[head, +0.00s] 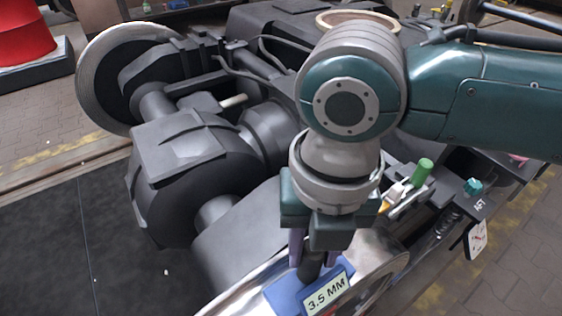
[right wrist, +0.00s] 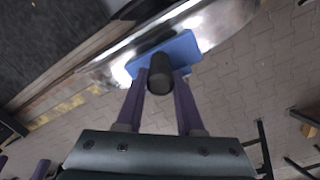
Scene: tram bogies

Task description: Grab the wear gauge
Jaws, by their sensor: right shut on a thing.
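The wear gauge (head: 286,298) is a blue block with a dark cylindrical grip and a pale label reading "3.5 MM". It sits at the shiny wheel rim (head: 376,283) at the bottom of the head view; I cannot tell whether it touches the rim. My right gripper (head: 314,262) comes down from above, its purple fingers shut on the dark grip. In the right wrist view the fingers (right wrist: 160,88) flank the round end of the grip, with the blue body (right wrist: 182,48) beyond it. My left gripper is not in view.
The dark bogie with its axle and motor housing (head: 190,165) fills the middle. A second wheel (head: 100,80) stands at the upper left. A green-handled tool (head: 422,170) and a teal knob (head: 472,186) lie on the frame at right. A red drum (head: 24,35) stands far left.

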